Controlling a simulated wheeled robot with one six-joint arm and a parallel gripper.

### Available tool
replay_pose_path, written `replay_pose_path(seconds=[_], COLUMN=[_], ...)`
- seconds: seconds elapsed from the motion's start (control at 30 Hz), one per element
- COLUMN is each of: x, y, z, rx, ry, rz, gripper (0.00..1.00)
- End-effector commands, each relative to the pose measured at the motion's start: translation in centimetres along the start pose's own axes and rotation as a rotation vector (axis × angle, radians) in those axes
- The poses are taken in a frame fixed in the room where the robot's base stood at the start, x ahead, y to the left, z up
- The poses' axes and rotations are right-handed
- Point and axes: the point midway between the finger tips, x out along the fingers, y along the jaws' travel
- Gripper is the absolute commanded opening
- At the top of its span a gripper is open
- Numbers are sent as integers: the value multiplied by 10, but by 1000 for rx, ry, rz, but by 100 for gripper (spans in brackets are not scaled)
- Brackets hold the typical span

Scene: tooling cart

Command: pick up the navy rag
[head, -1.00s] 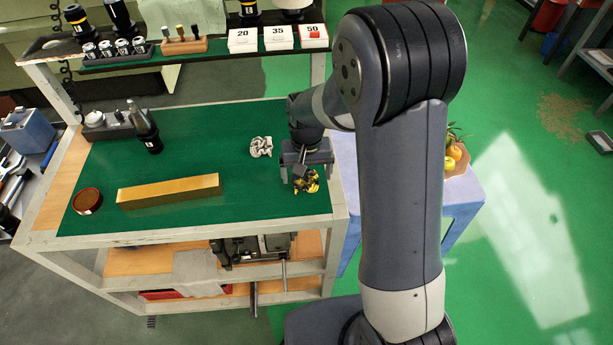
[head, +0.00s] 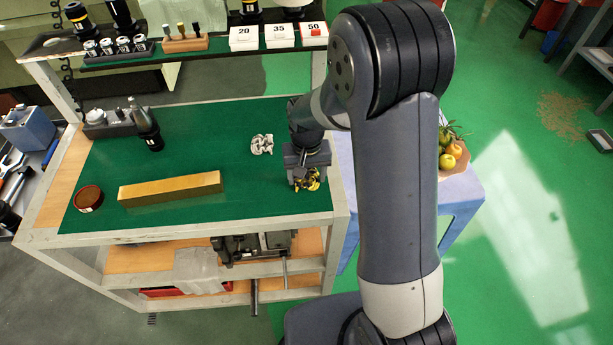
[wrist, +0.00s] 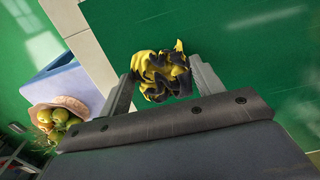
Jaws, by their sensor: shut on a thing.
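The crumpled navy rag (head: 308,184), dark with bright yellow patches, is at the right front part of the green cart top. In the wrist view the rag (wrist: 162,76) sits between the two fingers. My gripper (head: 307,180) is over it, fingers pointing down and shut on it from both sides; it also shows in the wrist view (wrist: 164,80). The rag looks at or very near the mat; I cannot tell whether it still touches. Part of it is hidden by the gripper in the head view.
A brass bar (head: 170,188), a round brown-red dish (head: 88,198) and a dark tool holder (head: 148,130) are farther left. A fruit bowl (head: 456,165) stands on a blue-sided stand to the right.

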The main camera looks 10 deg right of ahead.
Motion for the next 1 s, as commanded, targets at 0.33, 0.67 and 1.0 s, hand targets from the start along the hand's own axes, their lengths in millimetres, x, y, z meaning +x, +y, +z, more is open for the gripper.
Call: replay_pose_path(seconds=[0.33,0.67,1.0], x=[-9,-70,-100], y=[0,0,0], z=[-1,-1,0], rx=[0,0,0], ry=[3,6,0], rz=[-1,-1,0], gripper=[36,36,36])
